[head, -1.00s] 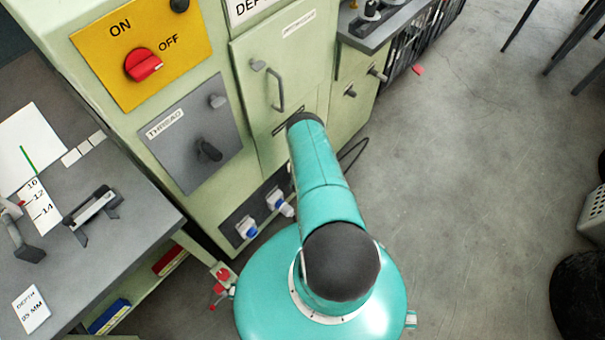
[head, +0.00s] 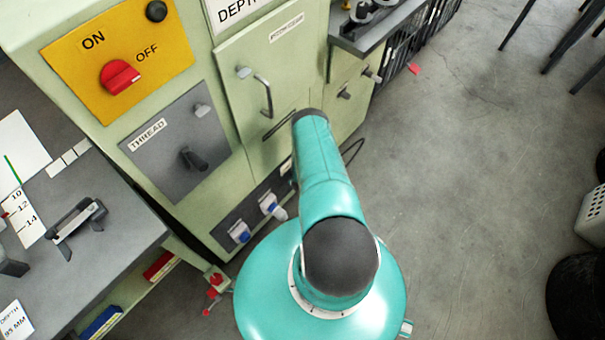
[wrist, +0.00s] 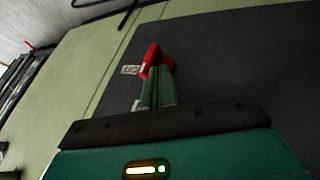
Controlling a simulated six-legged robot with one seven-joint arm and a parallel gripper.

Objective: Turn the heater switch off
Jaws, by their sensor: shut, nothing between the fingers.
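A red rotary knob (head: 120,77) sits on a yellow panel (head: 178,60) marked ON and OFF, at the upper left of the head view. No heater label is readable, and I cannot tell its setting surely. In the wrist view my gripper (wrist: 157,88) shows as two green fingers close together, shut and empty. A red part (wrist: 151,58) shows at their tips, beside a small white label (wrist: 130,70) and in front of a dark grey panel (wrist: 230,60). I cannot tell whether it touches them. The head view does not clearly show my gripper.
Below the yellow panel is a grey THREAD panel (head: 165,160) with a dark knob (head: 193,158). A door handle (head: 265,95) and blue-and-white plugs (head: 239,232) stick out from the green cabinet. A grey bench (head: 120,235) stands left. The floor (head: 470,180) at right is mostly clear.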

